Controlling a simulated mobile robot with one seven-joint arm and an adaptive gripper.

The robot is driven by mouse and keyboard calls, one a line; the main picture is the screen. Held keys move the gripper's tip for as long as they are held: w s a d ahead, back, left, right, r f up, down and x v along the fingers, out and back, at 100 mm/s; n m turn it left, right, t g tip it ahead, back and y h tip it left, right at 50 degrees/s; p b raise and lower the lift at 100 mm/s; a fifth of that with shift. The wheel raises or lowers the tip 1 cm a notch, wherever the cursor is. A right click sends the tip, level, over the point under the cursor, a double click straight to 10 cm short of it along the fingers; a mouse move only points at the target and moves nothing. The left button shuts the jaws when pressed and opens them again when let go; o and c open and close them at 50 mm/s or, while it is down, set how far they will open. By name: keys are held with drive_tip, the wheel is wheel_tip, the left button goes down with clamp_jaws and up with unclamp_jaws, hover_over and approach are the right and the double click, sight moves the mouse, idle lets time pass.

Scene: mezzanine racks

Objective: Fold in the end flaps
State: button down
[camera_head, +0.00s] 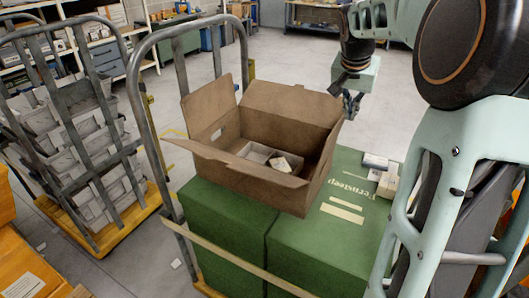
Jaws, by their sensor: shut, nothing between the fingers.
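An open brown cardboard box (262,190) stands on green crates. Its left end flap (208,107) stands up above the end wall, which has a hand hole. The far long flap (292,102) also stands raised. The near long flap (235,163) slants outward over the front. I cannot clearly make out the right end flap. Inside the box are pale small cartons (268,157). My gripper (354,108) is shut and empty, pointing down just right of the box's far right corner. Whether it touches the box is unclear.
The green crates (325,250) rest on a cart with a grey tubular handle (150,100). Small boxes (385,175) lie on the crate top right of the box. Another cart with stacked grey bins (85,150) stands at left. Open floor (285,55) lies behind.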

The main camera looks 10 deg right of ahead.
wheel_tip(320, 180, down, 3)
drive_tip(key=b, duration=0.2)
drive_tip(key=shift+f+b, duration=0.2)
drive_tip(key=shift+b, duration=0.1)
drive_tip(key=shift+a, duration=0.1)
idle(0.3)
drive_tip(key=w+a+p, duration=0.2)
drive_tip(key=w+a, duration=0.5)
drive_tip(key=a, duration=0.2)
drive_tip(key=shift+w+a, duration=0.25)
drive_tip(key=shift+w, duration=0.1)
idle(0.9)
drive_tip(key=shift+r, duration=0.15)
wheel_tip(320, 180, up, 7)
drive_tip(key=p, duration=0.5)
idle(0.3)
